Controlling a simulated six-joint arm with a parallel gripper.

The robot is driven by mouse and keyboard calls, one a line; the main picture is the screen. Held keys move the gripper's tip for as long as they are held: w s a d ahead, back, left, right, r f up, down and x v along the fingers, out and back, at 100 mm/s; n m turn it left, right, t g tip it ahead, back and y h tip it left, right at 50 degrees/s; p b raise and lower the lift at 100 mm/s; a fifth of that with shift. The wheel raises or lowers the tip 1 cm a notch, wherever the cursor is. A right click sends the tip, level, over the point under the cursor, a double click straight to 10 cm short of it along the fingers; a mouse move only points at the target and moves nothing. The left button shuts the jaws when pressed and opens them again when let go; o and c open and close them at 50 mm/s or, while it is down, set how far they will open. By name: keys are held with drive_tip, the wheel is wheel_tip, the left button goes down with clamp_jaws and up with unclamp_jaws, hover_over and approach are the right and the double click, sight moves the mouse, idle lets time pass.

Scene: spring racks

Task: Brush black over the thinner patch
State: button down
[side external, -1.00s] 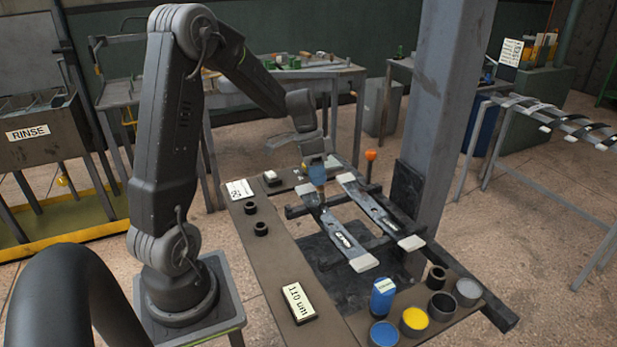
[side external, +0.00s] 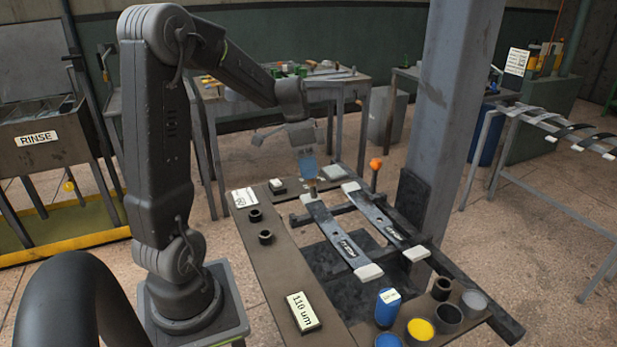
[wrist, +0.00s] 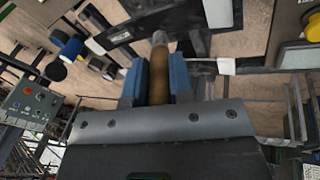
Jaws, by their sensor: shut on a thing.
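My gripper (side external: 307,165) is shut on a brush with a brown wooden handle (wrist: 159,82), held between the blue finger pads in the wrist view. In the side view the brush (side external: 312,190) points down at the far end of the left leaf spring (side external: 322,222); I cannot tell whether the tip touches it. The right leaf spring (side external: 372,212) lies parallel on the dark rack (side external: 341,208). Both springs are grey to dark with pale ends and a small printed label. I cannot make out the thinner patch.
At the bench's near end stand a yellow pot (side external: 420,329), a dark pot (side external: 447,317), a grey pot (side external: 473,303) and a blue can (side external: 387,307). A "110 um" block (side external: 303,311) lies on the bench. A grey column (side external: 445,130) stands close right of the rack.

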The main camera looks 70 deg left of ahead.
sight(310, 186)
drive_tip(key=shift+r, duration=1.4)
drive_tip(key=shift+d+f, duration=0.15)
drive_tip(key=shift+d, duration=0.85)
drive_tip(key=shift+f, duration=3.75)
drive_tip(key=shift+w+f, duration=0.2)
drive_tip(key=shift+w, duration=1.75)
drive_tip(key=shift+s, duration=1.95)
drive_tip(key=shift+r, duration=4)
